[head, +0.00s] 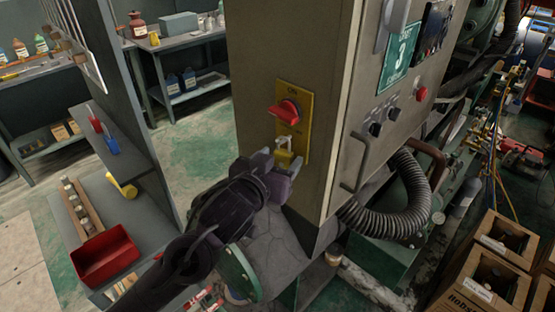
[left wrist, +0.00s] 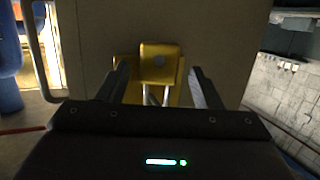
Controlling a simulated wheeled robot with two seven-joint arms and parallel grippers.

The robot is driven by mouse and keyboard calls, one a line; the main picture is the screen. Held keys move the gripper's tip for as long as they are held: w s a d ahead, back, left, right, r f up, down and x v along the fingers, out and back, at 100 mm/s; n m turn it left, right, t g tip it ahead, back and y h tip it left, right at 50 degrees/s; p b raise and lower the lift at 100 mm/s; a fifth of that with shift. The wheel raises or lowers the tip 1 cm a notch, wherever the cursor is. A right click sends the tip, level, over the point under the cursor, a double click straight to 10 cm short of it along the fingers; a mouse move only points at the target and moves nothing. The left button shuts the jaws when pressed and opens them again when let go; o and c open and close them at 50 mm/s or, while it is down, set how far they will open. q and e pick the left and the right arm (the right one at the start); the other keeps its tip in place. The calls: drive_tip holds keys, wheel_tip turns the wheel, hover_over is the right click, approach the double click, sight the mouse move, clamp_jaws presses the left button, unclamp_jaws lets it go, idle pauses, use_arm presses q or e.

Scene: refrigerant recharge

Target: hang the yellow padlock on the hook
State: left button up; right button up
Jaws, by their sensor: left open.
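The yellow padlock (head: 284,158) is at the lower part of the yellow switch plate (head: 309,120) on the cabinet side, below the red rotary handle (head: 286,112). Its pale shackle points up in the head view. My left gripper (head: 277,165) is open, with its fingers on either side of the padlock. In the left wrist view the padlock body (left wrist: 160,62) and its shackle show between the open fingers (left wrist: 158,72); I cannot tell whether they touch it. A red and a blue item hang on the grey panel (head: 135,120) at left; I cannot make out a free hook. My right gripper is out of view.
A red bin (head: 104,257) stands on the shelf below the grey panel, near my left arm. The cabinet's front has a handle (head: 354,163), and a ribbed hose (head: 405,218) curves beside it. Cardboard boxes (head: 487,270) stand at lower right. Open floor lies between panel and cabinet.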

use_arm(q)
drive_tip(key=shift+s+a+b, duration=0.1)
drive_tip(key=shift+s+b, duration=0.2)
drive_tip(key=shift+s, duration=0.2)
drive_tip(key=b+v, duration=0.2)
drive_tip(key=v, duration=0.5)
drive_tip(key=s+a+f+n+g+y, duration=0.1)
drive_tip(key=s+a+f+g+y, duration=0.1)
drive_tip(key=s+a+f+g, duration=0.45)
drive_tip(key=s+a+f+n+g+y, duration=0.15)
drive_tip(key=s+a+f, duration=0.3)
drive_tip(key=f, duration=0.55)
drive_tip(key=s+a+f+n+g+y, duration=0.1)
drive_tip(key=s+a+f+g+y, duration=0.2)
drive_tip(key=s+a+f, duration=0.45)
wheel_tip(320, 180, down, 31)
drive_tip(key=d+g, duration=0.1)
drive_tip(key=d, duration=0.1)
drive_tip(key=s+a+f, duration=0.2)
drive_tip(key=s+f, duration=0.6)
drive_tip(key=s, duration=0.1)
drive_tip(key=s+a+f+g, duration=0.1)
drive_tip(key=s+f, duration=0.8)
drive_tip(key=s, duration=0.1)
drive_tip(key=shift+a+m, duration=0.4)
drive_tip(key=shift+m, duration=0.05)
